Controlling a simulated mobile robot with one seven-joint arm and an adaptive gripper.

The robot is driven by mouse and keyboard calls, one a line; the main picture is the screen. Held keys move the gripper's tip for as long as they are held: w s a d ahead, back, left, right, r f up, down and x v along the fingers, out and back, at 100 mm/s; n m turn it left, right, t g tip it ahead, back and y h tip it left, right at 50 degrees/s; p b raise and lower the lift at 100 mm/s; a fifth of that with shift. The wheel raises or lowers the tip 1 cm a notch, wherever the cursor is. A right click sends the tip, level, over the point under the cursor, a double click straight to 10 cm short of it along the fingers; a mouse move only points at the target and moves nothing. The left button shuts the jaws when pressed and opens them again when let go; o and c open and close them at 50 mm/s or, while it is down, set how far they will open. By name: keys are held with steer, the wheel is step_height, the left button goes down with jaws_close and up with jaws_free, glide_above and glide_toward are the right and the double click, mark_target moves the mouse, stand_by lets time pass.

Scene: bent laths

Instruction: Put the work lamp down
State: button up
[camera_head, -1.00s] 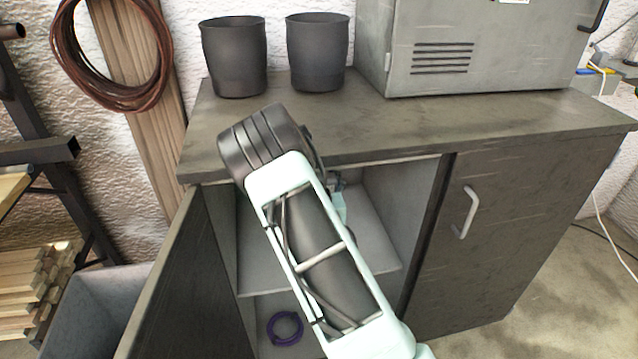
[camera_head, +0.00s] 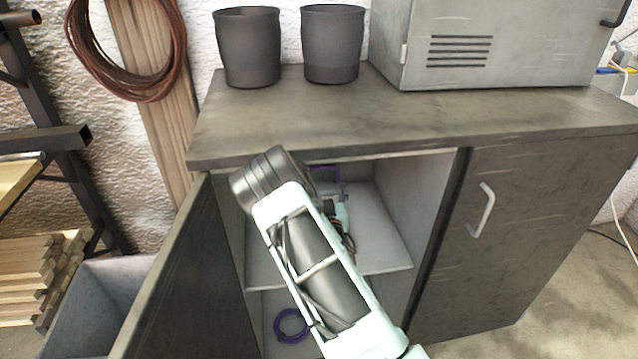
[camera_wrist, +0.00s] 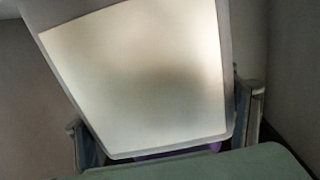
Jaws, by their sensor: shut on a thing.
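The work lamp (camera_wrist: 135,75) fills most of the wrist view, with a broad pale lit panel in a light grey frame and a bit of purple at its lower edge. My gripper (camera_wrist: 165,115) is shut on it, with one finger showing on each side. In the head view my gripper (camera_head: 338,192) is inside the open left bay of the cabinet (camera_head: 400,120), above the grey shelf (camera_head: 385,255). A purple part of the lamp (camera_head: 326,170) shows just beyond it. My arm hides most of the lamp there, and I cannot tell whether it touches the shelf.
The cabinet door (camera_head: 190,285) stands open on the left. A purple ring (camera_head: 290,325) lies in the lower compartment. Two dark pots (camera_head: 248,48) (camera_head: 331,45) and a grey metal box (camera_head: 480,45) stand on top. The right part of the shelf looks clear.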

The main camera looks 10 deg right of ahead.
steer(key=shift+r, duration=0.2)
steer(key=o, duration=1.6)
steer(key=shift+f, duration=0.3)
steer(key=o, duration=0.5)
steer(key=shift+r, duration=0.15)
steer(key=shift+s+r, duration=0.1)
steer(key=shift+s, duration=0.05)
steer(key=s+p, duration=0.1)
steer(key=s, duration=1)
steer(key=shift+s, duration=0.4)
steer(key=shift+p, duration=0.3)
